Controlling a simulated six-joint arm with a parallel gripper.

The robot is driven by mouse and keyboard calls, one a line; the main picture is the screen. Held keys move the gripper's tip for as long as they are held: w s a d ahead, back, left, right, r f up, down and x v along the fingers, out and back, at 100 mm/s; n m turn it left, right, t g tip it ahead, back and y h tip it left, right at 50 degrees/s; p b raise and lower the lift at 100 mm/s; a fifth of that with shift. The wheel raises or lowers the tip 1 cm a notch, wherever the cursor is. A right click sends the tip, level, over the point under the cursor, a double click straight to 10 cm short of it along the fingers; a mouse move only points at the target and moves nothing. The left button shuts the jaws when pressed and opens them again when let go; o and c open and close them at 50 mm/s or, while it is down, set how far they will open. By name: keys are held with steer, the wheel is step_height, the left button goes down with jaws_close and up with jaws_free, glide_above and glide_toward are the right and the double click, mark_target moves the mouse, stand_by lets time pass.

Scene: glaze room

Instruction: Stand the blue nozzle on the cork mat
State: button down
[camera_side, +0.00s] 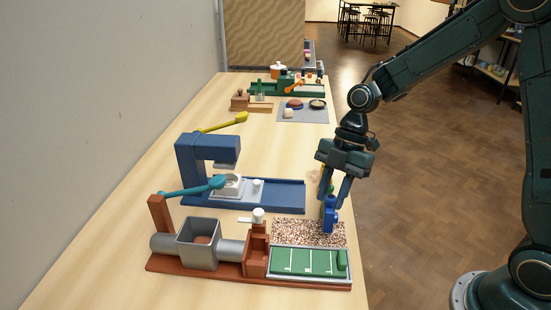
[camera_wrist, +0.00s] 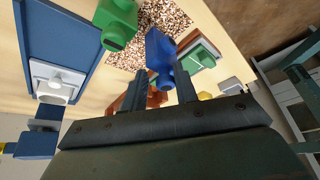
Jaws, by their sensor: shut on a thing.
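The blue nozzle (camera_side: 331,216) is held upright or nearly so between the fingers of my gripper (camera_side: 333,198). In the wrist view the nozzle (camera_wrist: 157,48) sits at the fingertips of my gripper (camera_wrist: 161,80). The speckled cork mat (camera_side: 295,233) lies on the table, and the nozzle's lower end overlaps its right part in the side view. The mat also shows behind the nozzle in the wrist view (camera_wrist: 165,15). I cannot tell whether the nozzle touches the mat.
A green block with a dark opening (camera_wrist: 117,22) is near the mat. A green marked tray (camera_side: 305,262) adjoins the mat at the front. A brown-based machine with a grey hopper (camera_side: 198,244) is left of it. A blue press (camera_side: 200,155) stands behind. The table's right edge is close.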

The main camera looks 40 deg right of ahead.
steer(key=shift+f, duration=1)
steer(key=shift+f, duration=0.1)
steer(key=c, duration=1.1)
jaws_free()
steer(key=shift+o, duration=0.2)
steer(key=s+v, duration=0.1)
steer(key=v, duration=1.1)
steer(key=shift+w, duration=0.45)
steer(key=shift+a, duration=0.1)
